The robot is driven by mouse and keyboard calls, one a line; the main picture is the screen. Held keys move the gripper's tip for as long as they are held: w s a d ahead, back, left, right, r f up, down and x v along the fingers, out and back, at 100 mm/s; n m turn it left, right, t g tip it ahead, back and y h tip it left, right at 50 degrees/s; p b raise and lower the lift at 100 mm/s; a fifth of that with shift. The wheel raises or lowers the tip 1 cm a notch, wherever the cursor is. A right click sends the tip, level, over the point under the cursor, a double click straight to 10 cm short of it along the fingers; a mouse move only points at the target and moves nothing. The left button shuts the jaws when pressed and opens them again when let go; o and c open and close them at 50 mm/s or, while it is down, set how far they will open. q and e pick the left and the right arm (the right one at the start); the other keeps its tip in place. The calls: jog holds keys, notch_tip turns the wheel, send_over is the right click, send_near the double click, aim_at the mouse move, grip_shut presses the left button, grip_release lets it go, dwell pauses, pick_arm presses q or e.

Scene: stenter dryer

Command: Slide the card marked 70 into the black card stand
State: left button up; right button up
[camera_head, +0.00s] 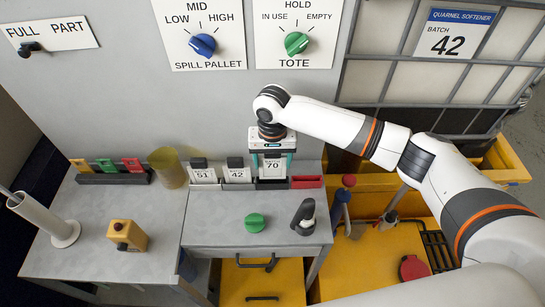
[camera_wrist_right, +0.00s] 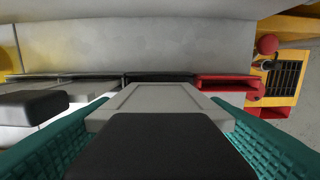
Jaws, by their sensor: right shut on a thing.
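My right gripper (camera_head: 272,158) points down at the back of the grey bench, shut on the card marked 70 (camera_head: 272,167). In the right wrist view the card's black grip (camera_wrist_right: 160,145) sits between the teal fingers, with its grey body beyond. The black card stand (camera_head: 271,185) lies directly below the card; its dark edge shows in the right wrist view (camera_wrist_right: 160,77). I cannot tell whether the card's lower edge is above the stand or in it. Cards marked 51 (camera_head: 203,175) and 42 (camera_head: 237,174) stand upright to the left. My left gripper is out of view.
A red tray (camera_head: 307,182) sits just right of the black stand. A yellowish cylinder (camera_head: 168,168) stands left of card 51. The grey panel with dials rises behind.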

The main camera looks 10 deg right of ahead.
aim_at(272, 168)
jog(key=shift+f+b, duration=0.4)
jog(key=shift+f, duration=1.65)
jog(key=o, duration=1)
jog(key=shift+o, duration=0.2)
jog(key=shift+r, duration=0.15)
notch_tip(272, 168, up, 10)
jog(key=b, duration=0.2)
jog(key=shift+r+b, duration=0.1)
jog(key=shift+b, duration=0.3)
jog(key=shift+r, duration=0.8)
jog(key=shift+s+f, duration=0.1)
